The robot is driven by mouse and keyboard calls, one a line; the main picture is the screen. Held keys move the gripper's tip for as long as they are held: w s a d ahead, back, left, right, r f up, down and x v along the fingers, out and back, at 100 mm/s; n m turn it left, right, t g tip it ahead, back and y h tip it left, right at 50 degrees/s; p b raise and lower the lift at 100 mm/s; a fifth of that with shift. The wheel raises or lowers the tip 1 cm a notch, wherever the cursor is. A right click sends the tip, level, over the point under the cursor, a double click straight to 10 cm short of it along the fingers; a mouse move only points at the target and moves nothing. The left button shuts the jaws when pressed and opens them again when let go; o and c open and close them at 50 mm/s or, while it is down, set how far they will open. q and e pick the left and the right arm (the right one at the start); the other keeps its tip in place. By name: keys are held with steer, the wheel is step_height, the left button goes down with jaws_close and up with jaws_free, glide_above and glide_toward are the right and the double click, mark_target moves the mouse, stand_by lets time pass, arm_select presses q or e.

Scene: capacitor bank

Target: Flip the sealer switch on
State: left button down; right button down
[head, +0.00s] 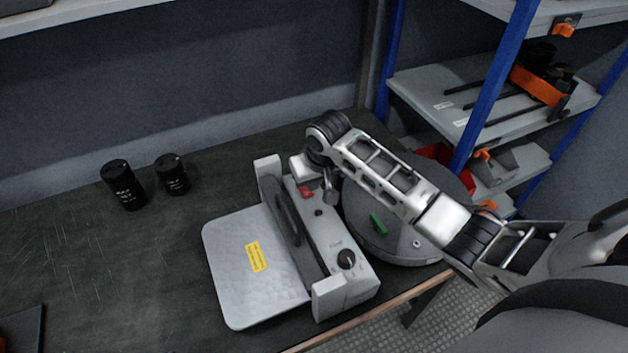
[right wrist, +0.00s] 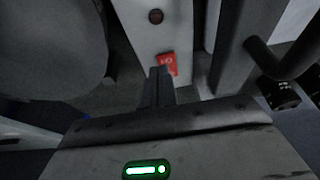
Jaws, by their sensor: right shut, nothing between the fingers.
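The sealer (head: 335,262) is a light grey machine on the bench with a grey tray plate (head: 245,265) on its left side. Its red switch (head: 306,192) is at the far end of the top, near a small dark red round lamp or button (head: 318,212). In the right wrist view the red switch (right wrist: 167,63) bears I/O marks. My right gripper (right wrist: 158,72) is shut and empty, its fingertips at the switch's near edge, overlapping it in view. Whether they touch cannot be told. The switch's tilt is unclear. My left gripper is out of view.
A black knob (head: 346,259) sits at the sealer's near end. A round grey turntable (head: 385,240) with a green piece (head: 378,224) stands to its right, under my right arm. Two black capacitors (head: 124,185) (head: 172,174) stand at the left. A blue-post shelf (head: 493,85) is behind right.

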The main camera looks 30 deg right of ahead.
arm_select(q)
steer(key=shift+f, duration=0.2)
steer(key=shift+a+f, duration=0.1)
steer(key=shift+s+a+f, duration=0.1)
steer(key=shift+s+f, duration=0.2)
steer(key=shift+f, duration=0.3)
arm_select(e)
steer(key=v, duration=0.2)
steer(key=shift+w+a+r, duration=0.1)
steer(key=shift+w+r, duration=0.1)
steer(key=shift+r, duration=0.3)
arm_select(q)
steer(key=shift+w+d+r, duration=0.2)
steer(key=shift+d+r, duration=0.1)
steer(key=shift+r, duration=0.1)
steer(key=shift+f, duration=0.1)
arm_select(e)
steer(key=s+v, duration=0.2)
steer(key=v, duration=0.9)
steer(key=shift+f, duration=0.35)
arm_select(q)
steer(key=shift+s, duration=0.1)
arm_select(e)
steer(key=shift+s+f, duration=0.1)
